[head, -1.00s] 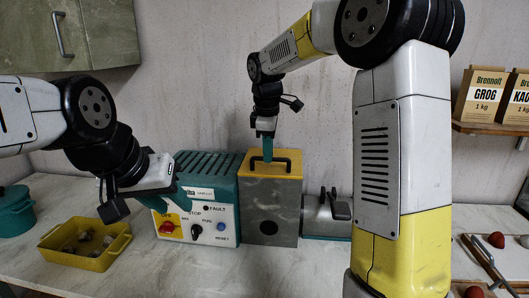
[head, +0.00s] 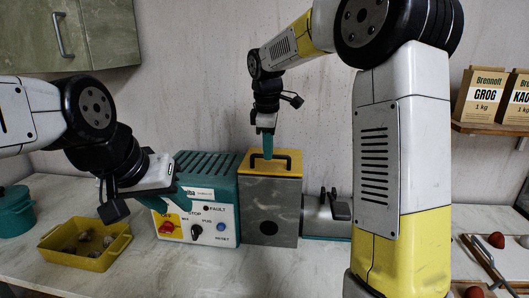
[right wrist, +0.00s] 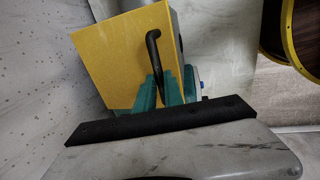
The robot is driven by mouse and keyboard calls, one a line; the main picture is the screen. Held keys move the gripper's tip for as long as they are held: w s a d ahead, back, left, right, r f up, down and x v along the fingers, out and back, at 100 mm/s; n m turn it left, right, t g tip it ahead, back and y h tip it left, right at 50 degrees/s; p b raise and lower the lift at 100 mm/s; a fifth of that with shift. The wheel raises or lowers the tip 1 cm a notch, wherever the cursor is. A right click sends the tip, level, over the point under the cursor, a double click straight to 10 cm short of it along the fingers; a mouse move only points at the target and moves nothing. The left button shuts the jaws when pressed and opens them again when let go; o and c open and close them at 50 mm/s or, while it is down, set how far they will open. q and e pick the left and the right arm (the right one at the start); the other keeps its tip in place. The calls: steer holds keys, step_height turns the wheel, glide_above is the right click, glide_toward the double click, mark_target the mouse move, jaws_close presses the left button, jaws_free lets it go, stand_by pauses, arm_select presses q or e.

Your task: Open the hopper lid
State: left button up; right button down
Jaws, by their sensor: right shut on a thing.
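The hopper is a grey box (head: 285,215) with a yellow lid (head: 292,171) lying flat on top, closed. A black bar handle (head: 285,158) arches over the lid. My right gripper (head: 268,153) comes down from above with its teal fingers at the handle. In the right wrist view the teal fingers (right wrist: 164,90) are shut on the black handle (right wrist: 153,62), over the yellow lid (right wrist: 130,55). My left gripper (head: 172,197) is in front of the control box, pointing right. Its fingers overlap one another, so its opening is unclear.
A teal control box (head: 207,165) with a white panel of knobs adjoins the hopper on the left. A yellow tray (head: 70,259) with lumps stands further left. A grey barrel (head: 325,218) is to the right. My right arm hides much of that side.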

steer(key=w+d+r, duration=0.1)
steer(key=w+r, duration=0.6)
steer(key=r, duration=0.1)
steer(key=shift+w+d+r, duration=0.15)
steer(key=shift+d, duration=0.2)
arm_select(q)
steer(key=shift+w, duration=0.1)
steer(key=c, duration=0.6)
steer(key=w+r+m, duration=0.1)
steer(key=w+m, duration=0.1)
steer(key=m, duration=0.1)
steer(key=w+r+m+y, duration=0.1)
steer(key=w+m, duration=0.1)
steer(key=m, duration=0.2)
steer(key=w+d+r+m+t+y, duration=0.1)
steer(key=w+m, duration=0.2)
steer(key=shift+m, duration=0.4)
jaws_close()
steer(key=w+d+r+m+t+h, duration=0.1)
steer(key=w+d+r+m+t, duration=0.15)
steer(key=w+d+m, duration=0.4)
steer(key=w+d+r+m+t, duration=0.1)
steer(key=w+d+r+m, duration=0.2)
steer(key=d+m, duration=0.65)
steer(key=w+d+r+m+t+h, duration=0.1)
steer(key=w+d+r+m, duration=0.3)
steer(key=m, duration=0.7)
steer(key=d+x, duration=0.1)
steer(key=x, duration=0.9)
steer(key=shift+f, duration=0.3)
